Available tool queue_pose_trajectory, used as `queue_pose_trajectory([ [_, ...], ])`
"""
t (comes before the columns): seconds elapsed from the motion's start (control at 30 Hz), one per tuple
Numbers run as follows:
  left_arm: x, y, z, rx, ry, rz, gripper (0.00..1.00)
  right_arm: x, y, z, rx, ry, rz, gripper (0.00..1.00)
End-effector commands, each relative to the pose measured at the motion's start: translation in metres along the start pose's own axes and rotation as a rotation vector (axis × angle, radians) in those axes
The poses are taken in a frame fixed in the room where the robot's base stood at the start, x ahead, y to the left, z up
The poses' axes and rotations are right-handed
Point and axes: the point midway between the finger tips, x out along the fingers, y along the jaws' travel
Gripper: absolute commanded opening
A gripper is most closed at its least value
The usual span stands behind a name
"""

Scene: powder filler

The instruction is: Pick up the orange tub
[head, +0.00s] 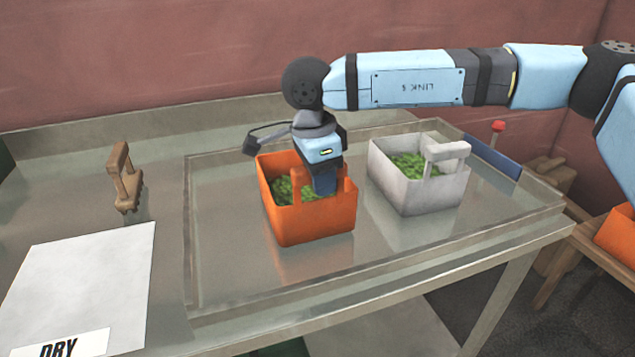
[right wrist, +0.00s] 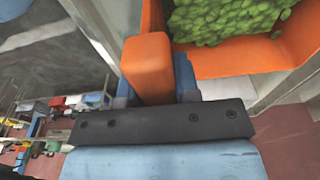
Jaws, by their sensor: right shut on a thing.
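The orange tub (head: 318,223) is an open box with green contents, at the middle of the glossy table in the head view. My right gripper (head: 325,188) points down into the tub from above and is shut on its orange handle. In the right wrist view the handle (right wrist: 149,66) sits between the blue fingers, and the tub's wall (right wrist: 240,62) and green contents show beside it. The tub looks upright. I cannot tell whether its base touches the table. The fingertips are partly hidden. My left gripper is not in view.
A white tub (head: 400,193) with green contents stands close to the right of the orange one. Another orange box (head: 615,235) is at the far right. The table front is clear.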

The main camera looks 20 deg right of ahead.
Motion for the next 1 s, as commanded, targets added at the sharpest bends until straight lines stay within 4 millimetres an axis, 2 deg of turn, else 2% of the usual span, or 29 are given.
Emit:
queue_pose_trajectory([
  [0.17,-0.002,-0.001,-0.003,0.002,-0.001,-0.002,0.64,-0.031,-0.001,-0.004,0.001,-0.003,-0.004,0.0],
  [0.27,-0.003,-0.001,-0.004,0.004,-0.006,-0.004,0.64,-0.059,-0.001,-0.007,0.001,-0.003,-0.006,0.0],
  [0.5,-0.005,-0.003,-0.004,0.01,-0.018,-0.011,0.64,-0.144,0.0,-0.017,0.002,-0.003,-0.005,0.0],
  [0.7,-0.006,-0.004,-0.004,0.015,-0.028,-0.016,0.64,-0.205,0.0,-0.025,0.001,-0.003,-0.004,0.0],
  [0.8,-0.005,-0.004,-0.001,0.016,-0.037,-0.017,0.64,-0.229,0.0,-0.027,0.001,-0.002,-0.003,0.0],
  [1.0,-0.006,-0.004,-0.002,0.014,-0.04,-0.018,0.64,-0.259,0.0,-0.032,0.002,-0.001,-0.002,0.0],
])
